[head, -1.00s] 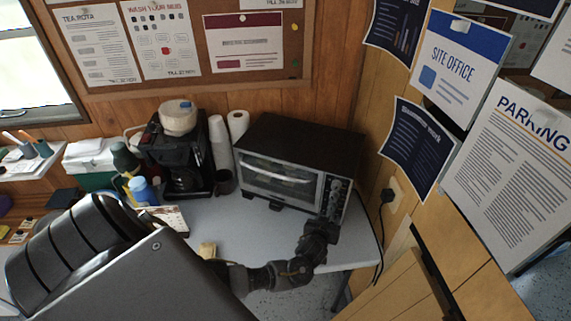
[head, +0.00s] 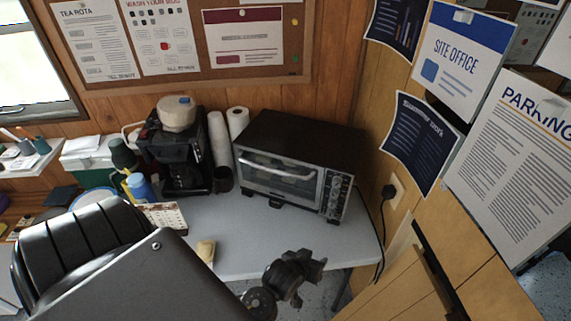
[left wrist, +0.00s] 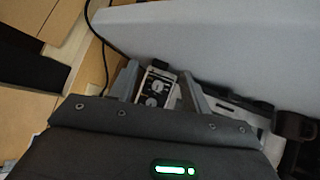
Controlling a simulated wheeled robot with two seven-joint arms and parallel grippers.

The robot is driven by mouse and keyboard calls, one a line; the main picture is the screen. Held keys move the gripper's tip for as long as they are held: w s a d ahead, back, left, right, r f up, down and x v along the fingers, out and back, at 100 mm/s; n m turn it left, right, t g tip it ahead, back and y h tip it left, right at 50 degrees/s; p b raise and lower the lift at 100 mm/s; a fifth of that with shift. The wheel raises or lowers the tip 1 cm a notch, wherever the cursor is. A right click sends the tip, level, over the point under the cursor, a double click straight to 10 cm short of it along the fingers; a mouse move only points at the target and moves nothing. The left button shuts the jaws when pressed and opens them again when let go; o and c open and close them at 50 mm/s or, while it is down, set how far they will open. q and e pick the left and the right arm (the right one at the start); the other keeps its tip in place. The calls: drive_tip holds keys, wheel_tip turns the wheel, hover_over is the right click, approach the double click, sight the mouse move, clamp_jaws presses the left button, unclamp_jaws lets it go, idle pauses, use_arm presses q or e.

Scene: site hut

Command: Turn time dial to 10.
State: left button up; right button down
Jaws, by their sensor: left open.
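The toaster oven (head: 300,150) stands at the right end of the grey table, with a dark top and a glass door. Its silver control panel (head: 337,196) carries a column of round dials on the right of the door. The markings are too small to read, so I cannot tell which is the time dial or where it points. My left gripper (head: 317,268) is open and empty, apart from the panel, by the table's front edge. In the left wrist view, the panel (left wrist: 158,86) shows between the open left fingers (left wrist: 160,73). My right gripper is not in view.
A coffee maker (head: 178,150), paper rolls and a dark mug (head: 223,180) stand left of the oven. A yellowish item (head: 206,250) lies on the table (head: 240,235). The wooden wall with a socket and cable is close on the right. The table before the oven is mostly clear.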

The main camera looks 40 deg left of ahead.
use_arm(q)
drive_tip(key=s+a+f+m+g+b, duration=0.1)
drive_tip(key=s+f, duration=0.3)
drive_tip(key=f, duration=0.6)
drive_tip(key=s+a+f+m+g+b, duration=0.1)
drive_tip(key=s+f, duration=0.4)
drive_tip(key=f, duration=0.5)
drive_tip(key=shift+s+f+m+g, duration=0.25)
drive_tip(key=shift+f+m+g, duration=0.1)
drive_tip(key=shift+m+g, duration=0.6)
drive_tip(key=shift+a, duration=0.1)
drive_tip(key=s+a+f+m+g, duration=0.1)
drive_tip(key=s+f+g, duration=0.1)
drive_tip(key=s+f, duration=0.8)
drive_tip(key=s+f+m+g+b, duration=0.1)
drive_tip(key=s+f+g, duration=0.2)
drive_tip(key=s+f, duration=0.7)
drive_tip(key=s, duration=0.7)
drive_tip(key=shift+a+f+h, duration=0.3)
drive_tip(key=shift+a+f, duration=0.05)
drive_tip(key=shift+b, duration=0.3)
idle(1.6)
